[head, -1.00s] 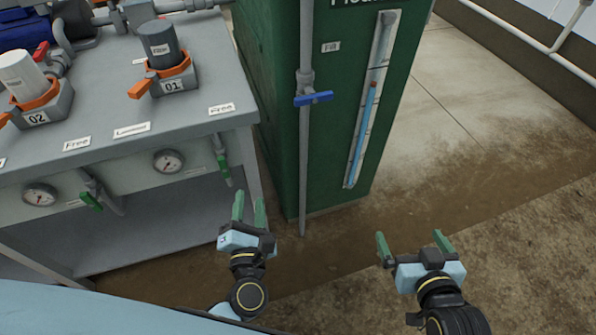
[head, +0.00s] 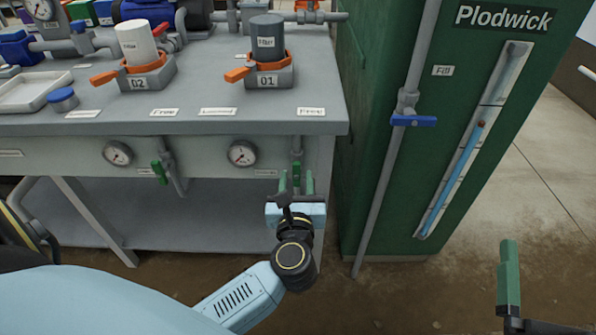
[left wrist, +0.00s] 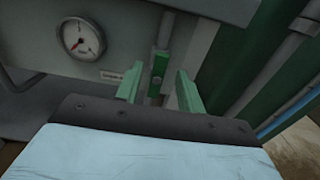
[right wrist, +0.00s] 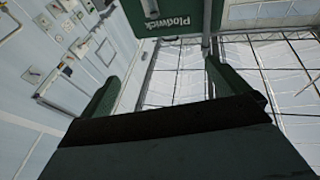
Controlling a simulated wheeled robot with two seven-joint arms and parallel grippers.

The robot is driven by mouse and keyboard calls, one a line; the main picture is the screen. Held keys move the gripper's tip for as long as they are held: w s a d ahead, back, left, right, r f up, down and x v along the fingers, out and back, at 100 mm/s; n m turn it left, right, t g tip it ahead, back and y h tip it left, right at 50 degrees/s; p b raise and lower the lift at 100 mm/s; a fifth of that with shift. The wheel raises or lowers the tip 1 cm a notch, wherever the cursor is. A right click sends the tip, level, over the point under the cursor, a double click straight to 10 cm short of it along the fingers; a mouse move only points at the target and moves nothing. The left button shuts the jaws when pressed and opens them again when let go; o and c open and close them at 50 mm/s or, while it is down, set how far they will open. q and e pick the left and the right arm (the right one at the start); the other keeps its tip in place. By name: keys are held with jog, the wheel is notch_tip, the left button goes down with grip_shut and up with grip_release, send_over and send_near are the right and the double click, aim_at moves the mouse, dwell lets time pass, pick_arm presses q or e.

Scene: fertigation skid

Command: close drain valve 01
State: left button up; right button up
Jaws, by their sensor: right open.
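The green drain valve handle below filter 01 (head: 297,165) hangs from a short pipe under the bench front, right of a gauge. In the left wrist view the handle (left wrist: 159,66) points down, in line with its pipe. My left gripper (head: 296,184) is open and faces this handle. In the left wrist view its fingertips (left wrist: 158,86) stand to the left and right of the handle, with gaps on both sides; I cannot tell whether they reach past it. My right gripper (right wrist: 165,90) is open and empty, away from the bench. Only part of it shows in the head view.
A second green valve handle (head: 160,172) and gauge (head: 118,153) sit further left. Filter 01 (head: 267,42) and filter 02 (head: 138,45) stand on the bench (head: 200,112). The green cabinet (head: 365,165) with its blue-handled pipe valve (head: 414,121) is close on the right.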

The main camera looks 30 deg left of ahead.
aim_at(297, 171)
pick_arm(q)
jog(key=shift+b+x, duration=0.4)
jog(key=shift+x, duration=1.65)
pick_arm(e)
jog(key=shift+s+r+t+y, duration=0.2)
jog(key=shift+s+r+t, duration=0.15)
jog(key=shift+r+t, duration=0.3)
jog(key=shift+s+r+t+y, duration=0.25)
jog(key=shift+r+t, duration=0.2)
jog(key=shift+r, duration=0.3)
pick_arm(q)
grip_shut()
